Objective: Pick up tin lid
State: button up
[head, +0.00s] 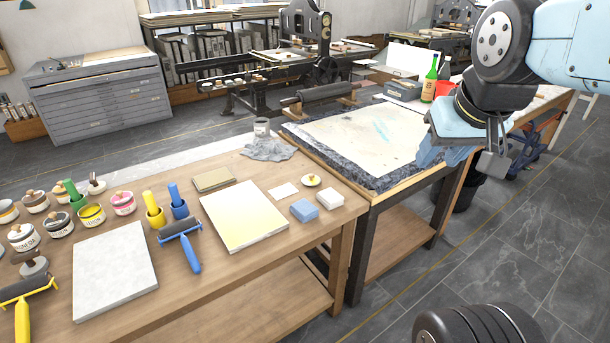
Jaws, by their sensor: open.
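A small round cream-yellow disc with a dark spot or knob on top (312,181) lies near the right end of the wooden table (345,215). It looks like the tin lid, though it is too small to be sure. It lies flat, apart from the things around it. My gripper (461,160) is at the upper right, raised in front of the stone-topped bench. It is open and appears empty, well to the right of the disc.
A white card (284,190), a blue block (304,210) and a white-and-blue block (330,199) lie close around the disc. A large cream sheet (243,215) lies to its left. Several ink tins and rollers fill the table's left. The stone slab (365,137) stands beyond.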

aim_at(310, 180)
jog(key=i, duration=0.85)
jog(key=z, duration=0.05)
